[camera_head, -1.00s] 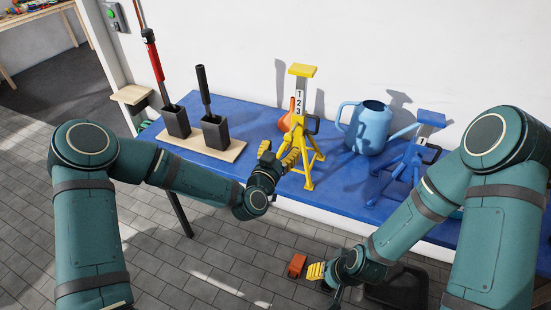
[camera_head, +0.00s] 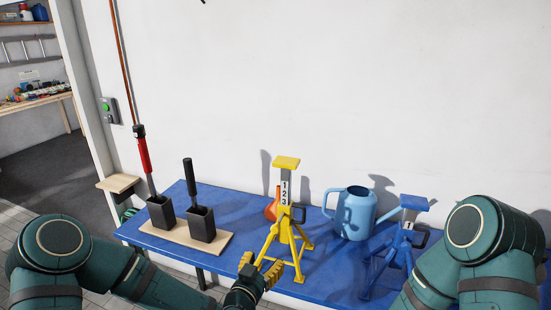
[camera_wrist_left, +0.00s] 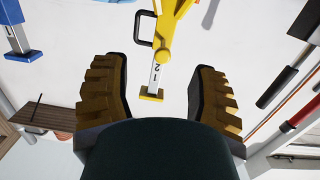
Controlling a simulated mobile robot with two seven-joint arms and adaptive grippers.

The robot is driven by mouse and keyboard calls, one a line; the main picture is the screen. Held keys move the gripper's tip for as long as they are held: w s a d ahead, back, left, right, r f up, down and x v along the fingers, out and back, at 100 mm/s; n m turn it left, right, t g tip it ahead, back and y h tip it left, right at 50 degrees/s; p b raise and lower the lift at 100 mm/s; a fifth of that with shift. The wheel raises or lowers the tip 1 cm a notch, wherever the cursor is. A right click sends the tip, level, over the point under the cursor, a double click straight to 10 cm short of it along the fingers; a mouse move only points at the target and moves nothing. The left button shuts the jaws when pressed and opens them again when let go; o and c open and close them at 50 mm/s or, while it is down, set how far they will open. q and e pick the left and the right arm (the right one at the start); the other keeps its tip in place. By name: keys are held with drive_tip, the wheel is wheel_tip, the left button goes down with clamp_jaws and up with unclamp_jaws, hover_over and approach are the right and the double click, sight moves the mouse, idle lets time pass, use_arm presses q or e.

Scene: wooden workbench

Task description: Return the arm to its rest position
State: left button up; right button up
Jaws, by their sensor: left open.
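My left gripper (camera_head: 259,272) is open and empty at the front edge of the blue table, just in front of the yellow jack stand (camera_head: 284,225). In the left wrist view its two yellow-padded fingers (camera_wrist_left: 158,100) are spread wide, and the yellow stand (camera_wrist_left: 168,35) shows beyond them with nothing between the pads. I cannot tell whether a finger touches the stand's leg. My right arm (camera_head: 490,245) shows at the lower right, but its gripper is out of the picture.
The blue table (camera_head: 225,190) stands against a white wall. On it are a wooden board (camera_head: 180,238) with two black holders, an orange object (camera_head: 271,210), a blue watering can (camera_head: 354,215) and a blue stand (camera_head: 402,245). A small wooden shelf (camera_head: 118,183) is at the left.

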use_arm(q)
drive_tip(key=s+f+n+g+b, duration=0.1)
drive_tip(key=s+f+g, duration=0.3)
drive_tip(key=f, duration=0.3)
drive_tip(key=s+f+g+b, duration=0.1)
drive_tip(key=s+f+g, duration=0.25)
drive_tip(key=f, duration=0.35)
drive_tip(key=s+a+f+n+g+y, duration=0.1)
drive_tip(key=s+a+f+n+g, duration=0.1)
drive_tip(key=s, duration=0.5)
drive_tip(key=s+a+f+n+g+y+b, duration=0.1)
drive_tip(key=s+a+f+n+g, duration=0.1)
drive_tip(key=s+a+f+g, duration=0.2)
drive_tip(key=s+f, duration=0.3)
drive_tip(key=shift+f+n+g, duration=0.25)
drive_tip(key=shift+n+g, duration=0.05)
drive_tip(key=shift+g, duration=0.05)
